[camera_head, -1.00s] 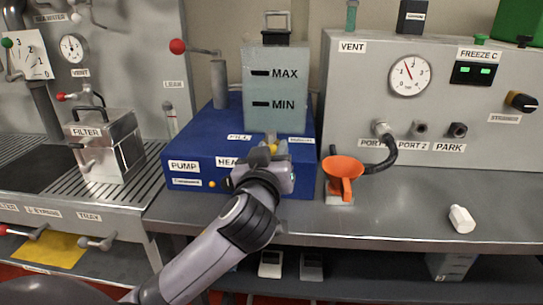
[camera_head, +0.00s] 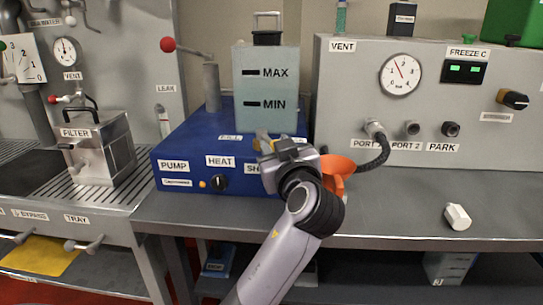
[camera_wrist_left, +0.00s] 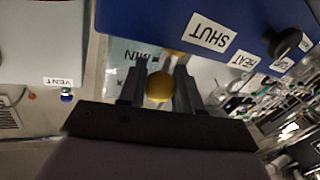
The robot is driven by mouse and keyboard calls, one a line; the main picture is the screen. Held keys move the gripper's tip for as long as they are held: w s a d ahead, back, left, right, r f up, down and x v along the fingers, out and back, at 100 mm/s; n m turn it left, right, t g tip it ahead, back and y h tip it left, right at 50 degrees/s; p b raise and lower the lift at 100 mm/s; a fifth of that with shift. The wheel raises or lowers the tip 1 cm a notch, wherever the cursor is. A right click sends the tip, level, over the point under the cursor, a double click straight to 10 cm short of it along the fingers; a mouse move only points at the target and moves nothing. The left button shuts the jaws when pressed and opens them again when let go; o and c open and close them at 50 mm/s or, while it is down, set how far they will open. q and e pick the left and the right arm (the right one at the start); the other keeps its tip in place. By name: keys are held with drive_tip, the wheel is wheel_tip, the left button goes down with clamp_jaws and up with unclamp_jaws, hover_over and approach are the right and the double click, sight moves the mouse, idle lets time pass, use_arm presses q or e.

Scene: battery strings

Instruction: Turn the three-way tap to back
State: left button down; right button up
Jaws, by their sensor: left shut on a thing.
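A yellow ball knob (camera_wrist_left: 160,87), apparently the handle of the three-way tap, sits between the fingers of my left gripper (camera_wrist_left: 160,72) in the left wrist view. In the head view my left gripper (camera_head: 266,146) is at the front of the blue unit (camera_head: 190,150), below the water tank (camera_head: 265,90), with a bit of yellow showing at its tips. It is shut on the knob. The tap body is mostly hidden behind the gripper. The FILL label (camera_head: 230,138) shows left of it; the SHUT label (camera_wrist_left: 209,32) is clear in the wrist view. My right gripper is not in view.
The HEAT knob (camera_head: 220,182) is left of the gripper. A white bottle (camera_head: 457,217) lies on the bench, with free bench around it.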

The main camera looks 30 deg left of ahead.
use_arm(q)
drive_tip(key=shift+w+d+f+n+g+y+b, duration=0.3)
drive_tip(key=shift+w+n+g+y+b, duration=0.1)
drive_tip(key=shift+n+g, duration=0.15)
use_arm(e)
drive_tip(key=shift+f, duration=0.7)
use_arm(q)
drive_tip(key=c, duration=0.8)
unclamp_jaws()
drive_tip(key=shift+r, duration=0.15)
drive_tip(key=shift+a+r, duration=0.1)
drive_tip(key=shift+r, duration=0.1)
drive_tip(key=shift+r, duration=0.3)
drive_tip(key=shift+r+p, duration=1.15)
drive_tip(key=shift+r, duration=8.35)
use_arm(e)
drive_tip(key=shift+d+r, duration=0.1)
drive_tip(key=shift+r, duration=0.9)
